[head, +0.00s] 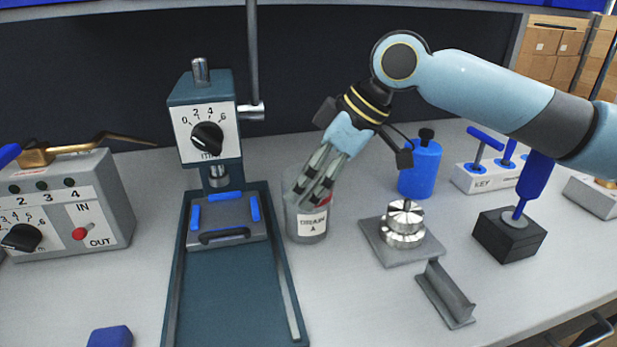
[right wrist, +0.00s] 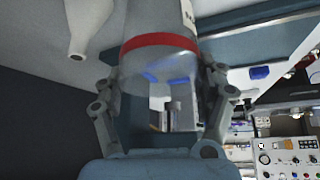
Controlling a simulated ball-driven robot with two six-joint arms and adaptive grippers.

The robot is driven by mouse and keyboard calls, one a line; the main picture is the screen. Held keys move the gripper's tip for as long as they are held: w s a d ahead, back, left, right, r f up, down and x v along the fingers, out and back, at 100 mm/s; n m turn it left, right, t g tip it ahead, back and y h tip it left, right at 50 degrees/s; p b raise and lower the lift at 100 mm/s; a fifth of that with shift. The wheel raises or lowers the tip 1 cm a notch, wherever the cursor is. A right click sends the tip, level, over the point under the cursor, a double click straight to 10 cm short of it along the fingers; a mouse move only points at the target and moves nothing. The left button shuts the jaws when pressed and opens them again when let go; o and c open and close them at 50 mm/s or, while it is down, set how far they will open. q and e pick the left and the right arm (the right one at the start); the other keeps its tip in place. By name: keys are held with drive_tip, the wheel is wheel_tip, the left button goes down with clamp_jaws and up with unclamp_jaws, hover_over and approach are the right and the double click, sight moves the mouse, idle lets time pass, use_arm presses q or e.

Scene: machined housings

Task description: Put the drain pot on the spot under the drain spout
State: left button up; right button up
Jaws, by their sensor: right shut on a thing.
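The pot (head: 307,224) is a see-through grey cylinder with a white label, right of the dark blue-green press stand in the head view. My right gripper (head: 313,192) reaches down to it from the upper right and is shut on it. In the right wrist view the pot (right wrist: 160,60) has a red band and sits between the two fingers. I cannot tell whether its base touches the bench. A brass pipe piece (head: 75,150) lies over the grey control box at left; I cannot tell whether it is the drain spout. My left gripper is not in view.
The press stand (head: 215,135) with its base tray (head: 235,290) stands left of the pot. A metal part on a grey plate (head: 385,250), an angle bracket (head: 447,295), a blue bottle (head: 420,170) and a black block (head: 508,240) stand at right.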

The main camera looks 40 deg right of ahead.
drive_tip(key=o, duration=1.6)
